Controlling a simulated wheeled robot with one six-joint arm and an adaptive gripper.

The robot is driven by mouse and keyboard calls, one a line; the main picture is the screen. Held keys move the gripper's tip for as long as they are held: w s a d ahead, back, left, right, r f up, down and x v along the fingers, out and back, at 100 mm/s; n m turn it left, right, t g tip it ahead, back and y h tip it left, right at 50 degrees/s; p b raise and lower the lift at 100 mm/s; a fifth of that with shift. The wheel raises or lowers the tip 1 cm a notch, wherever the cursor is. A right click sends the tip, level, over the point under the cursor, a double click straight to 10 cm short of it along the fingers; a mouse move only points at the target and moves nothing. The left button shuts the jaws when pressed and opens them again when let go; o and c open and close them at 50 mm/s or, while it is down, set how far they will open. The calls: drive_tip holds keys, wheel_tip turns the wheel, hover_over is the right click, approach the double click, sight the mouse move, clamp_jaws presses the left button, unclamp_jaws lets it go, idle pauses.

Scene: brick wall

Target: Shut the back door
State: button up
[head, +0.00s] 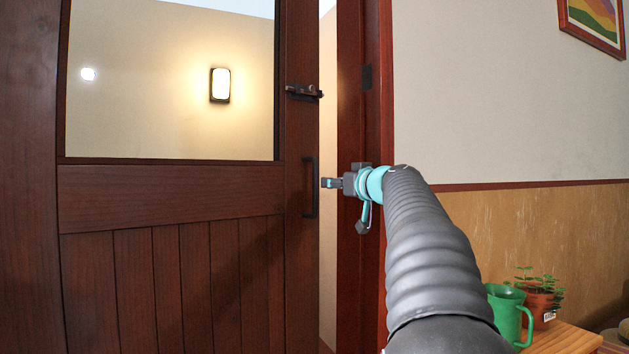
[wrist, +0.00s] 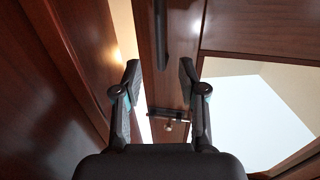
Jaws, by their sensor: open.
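The back door (head: 180,190) is dark red-brown wood with a large window in its upper half. It stands ajar, with a narrow bright gap (head: 328,120) between its edge and the door frame (head: 372,120). A black vertical pull handle (head: 311,187) and a dark latch (head: 304,91) are near the door's free edge. My gripper (head: 326,183) is at handle height, just right of the handle in the head view. In the wrist view my gripper (wrist: 159,65) is open, with the handle (wrist: 161,35) and latch (wrist: 168,114) showing beyond the fingers. Contact cannot be told.
A green mug (head: 508,312) and a potted plant (head: 540,300) stand on a wooden table (head: 565,340) at lower right. The wall (head: 500,110) right of the frame carries a picture (head: 596,22). A lit lamp (head: 220,85) shows through the door's window.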

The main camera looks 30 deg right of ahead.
sight(316, 181)
drive_tip(key=w+p, duration=0.4)
drive_tip(key=w, duration=0.7)
drive_tip(key=shift+d, duration=0.15)
clamp_jaws()
